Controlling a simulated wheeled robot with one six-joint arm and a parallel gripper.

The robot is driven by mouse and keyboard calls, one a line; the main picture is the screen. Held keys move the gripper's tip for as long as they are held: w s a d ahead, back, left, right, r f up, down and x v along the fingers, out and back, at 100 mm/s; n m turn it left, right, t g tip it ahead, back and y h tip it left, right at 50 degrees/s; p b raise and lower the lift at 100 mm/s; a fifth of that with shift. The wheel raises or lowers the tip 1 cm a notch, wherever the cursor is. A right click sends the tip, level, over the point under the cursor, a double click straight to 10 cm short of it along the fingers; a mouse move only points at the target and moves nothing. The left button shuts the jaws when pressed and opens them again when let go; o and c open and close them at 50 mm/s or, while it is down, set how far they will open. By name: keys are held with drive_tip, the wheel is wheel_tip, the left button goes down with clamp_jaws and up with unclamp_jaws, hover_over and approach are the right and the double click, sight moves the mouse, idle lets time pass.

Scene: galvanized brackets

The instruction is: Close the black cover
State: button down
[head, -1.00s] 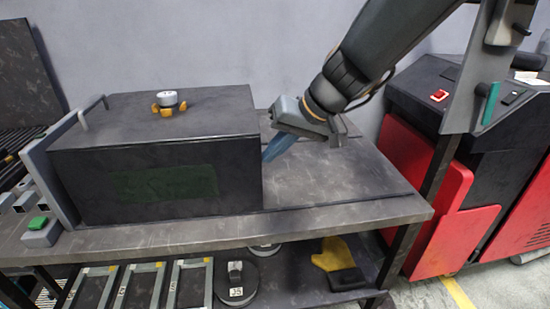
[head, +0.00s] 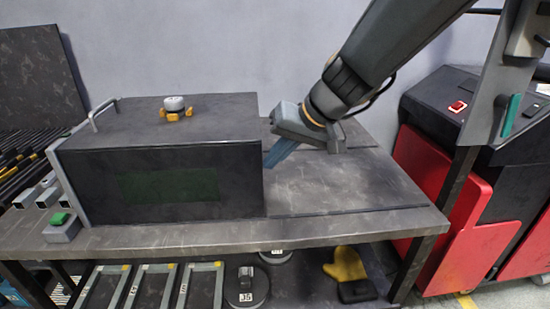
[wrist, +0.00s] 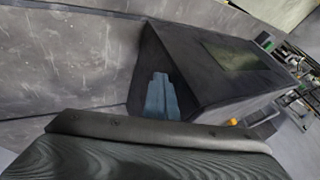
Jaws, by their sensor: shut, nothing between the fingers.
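The black cover (head: 160,180) is a long dark box on the workbench, with a dark green window in its front. Its left end meets a grey end plate (head: 70,185) with a handle; no gap shows between them from here. My gripper (head: 270,163) is at the cover's right end, its blue fingers shut and empty, pointing down. In the wrist view the fingertips (wrist: 160,80) lie against or very near the dark end face of the cover (wrist: 205,65); I cannot tell whether they touch.
The workbench (head: 345,190) is bare right of the cover. A green-buttoned box (head: 61,226) is at the front left. A red and black machine (head: 440,180) stands at the right.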

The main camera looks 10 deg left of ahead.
drive_tip(key=p+v, duration=0.3)
drive_tip(key=v, duration=0.6)
drive_tip(key=s+d+f+m+g+h, duration=0.1)
drive_tip(key=s+d+f+h, duration=0.1)
drive_tip(key=s+d+f, duration=0.2)
drive_tip(key=s+d+f+m+g+h, duration=0.1)
drive_tip(key=s+d+f+h, duration=0.1)
drive_tip(key=s+d+f, duration=0.2)
drive_tip(key=s+d+f+m+h, duration=0.1)
drive_tip(key=s+d+f, duration=0.4)
drive_tip(key=d, duration=0.9)
wheel_tip(320, 180, down, 3)
drive_tip(key=shift+f+m+g+h, duration=0.2)
drive_tip(key=shift+m+g+h, duration=0.15)
drive_tip(key=shift+h, duration=0.45)
drive_tip(key=shift+s, duration=0.15)
